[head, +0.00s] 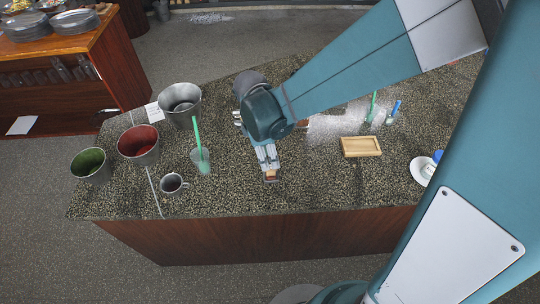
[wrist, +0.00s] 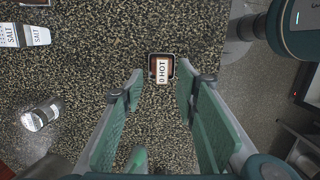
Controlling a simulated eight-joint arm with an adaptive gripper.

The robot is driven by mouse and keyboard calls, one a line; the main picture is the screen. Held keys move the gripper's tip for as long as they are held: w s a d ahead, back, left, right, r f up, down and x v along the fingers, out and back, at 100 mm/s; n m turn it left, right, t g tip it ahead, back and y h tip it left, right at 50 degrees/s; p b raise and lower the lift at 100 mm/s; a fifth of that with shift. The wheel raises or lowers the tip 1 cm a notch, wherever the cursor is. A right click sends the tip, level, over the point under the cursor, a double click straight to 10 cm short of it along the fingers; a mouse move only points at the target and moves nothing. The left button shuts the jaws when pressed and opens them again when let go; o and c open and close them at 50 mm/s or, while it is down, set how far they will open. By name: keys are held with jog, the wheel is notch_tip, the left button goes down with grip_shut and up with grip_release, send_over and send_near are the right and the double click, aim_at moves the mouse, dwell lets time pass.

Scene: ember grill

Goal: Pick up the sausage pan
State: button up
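No thing is clearly recognisable as a sausage pan. The labelled item shows between and just beyond the fingertips, with nothing held. In the head view my gripper (head: 269,168) points down over the counter's front middle.
Metal (head: 180,103), red (head: 138,142) and green (head: 90,163) buckets, a mug (head: 173,184) and a cup with a green straw (head: 201,160) stand left. A shaker (wrist: 40,116) lies in the wrist view.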

aim_at(271, 172)
jog(key=shift+d+f, duration=0.1)
jog(key=shift+f, duration=0.4)
jog(key=shift+f, duration=0.15)
jog(key=shift+s+d+f, duration=0.1)
jog(key=shift+d+f, duration=0.05)
jog(key=shift+f, duration=1.1)
jog(key=shift+s+d+f, duration=0.1)
jog(key=shift+f, duration=1.1)
jog(key=shift+c, duration=0.5)
grip_shut()
